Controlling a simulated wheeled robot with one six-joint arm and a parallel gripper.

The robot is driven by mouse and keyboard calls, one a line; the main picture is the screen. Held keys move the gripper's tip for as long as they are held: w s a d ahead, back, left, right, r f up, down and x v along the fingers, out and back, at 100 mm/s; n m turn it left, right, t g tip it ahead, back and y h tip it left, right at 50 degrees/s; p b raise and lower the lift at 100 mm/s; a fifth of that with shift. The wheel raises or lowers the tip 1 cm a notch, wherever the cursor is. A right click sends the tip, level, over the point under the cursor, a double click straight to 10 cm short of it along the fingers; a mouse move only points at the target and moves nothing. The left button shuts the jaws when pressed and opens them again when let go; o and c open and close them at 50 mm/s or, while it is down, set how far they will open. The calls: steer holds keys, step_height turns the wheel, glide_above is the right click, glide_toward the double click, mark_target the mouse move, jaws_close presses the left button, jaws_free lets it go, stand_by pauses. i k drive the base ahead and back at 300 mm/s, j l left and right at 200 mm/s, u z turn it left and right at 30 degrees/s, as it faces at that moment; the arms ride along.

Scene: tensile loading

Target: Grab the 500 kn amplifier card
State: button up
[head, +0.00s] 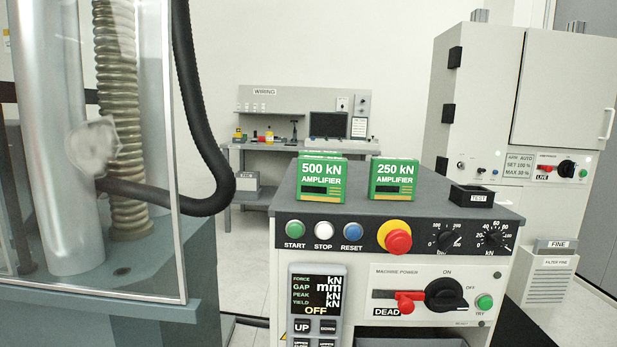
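The green card labelled "500 kN AMPLIFIER" (322,182) stands upright on the dark top of the control console (350,207), left of centre. A similar green card labelled "250 kN AMPLIFIER" (393,182) stands to its right with a gap between them. Another green edge shows just behind the top of the 500 kN card; I cannot tell what it belongs to. My gripper is not in the head view.
A small black "TEST" tray (472,197) sits at the console's right. The front panel carries buttons, a red emergency knob (397,240) and dials. A clear-shielded machine with a black hose (193,110) stands left. A wiring bench (300,148) and white cabinet (562,90) stand behind.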

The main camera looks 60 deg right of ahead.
mark_target(320, 179)
steer(key=i+z, duration=0.2)
steer(key=z, duration=0.15)
steer(key=i+j+z, duration=0.2)
steer(key=z, duration=0.15)
steer(key=i+j+z, duration=0.15)
steer(key=z, duration=0.15)
